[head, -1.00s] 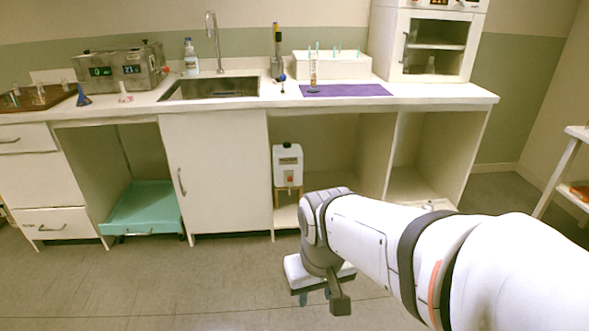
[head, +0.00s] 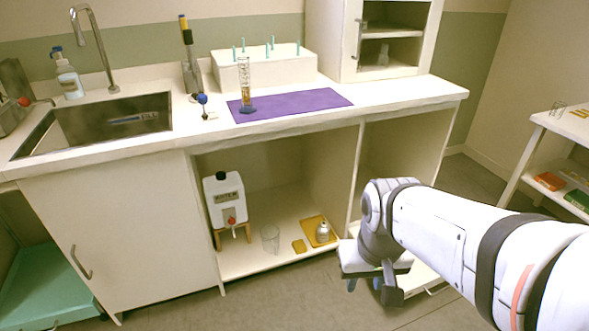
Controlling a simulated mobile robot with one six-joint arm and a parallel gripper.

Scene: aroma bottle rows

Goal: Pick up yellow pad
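A small flat yellow pad (head: 299,246) lies on the lower shelf under the counter, near its front edge. To its right is a larger yellow-orange tray (head: 313,222) with a silver bottle (head: 322,232) on it. My gripper (head: 365,285) hangs in front of the cabinet, to the right of and lower in the picture than the pad. Its bluish fingertips look apart, with nothing seen between them. It is clear of the pad and the tray.
A white water container (head: 224,198) on a wooden stand and a clear glass (head: 270,238) stand left of the pad. A purple mat (head: 300,103) with a measuring cylinder (head: 245,85) lies on the counter above. A side rack (head: 550,124) stands at right. Floor ahead is free.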

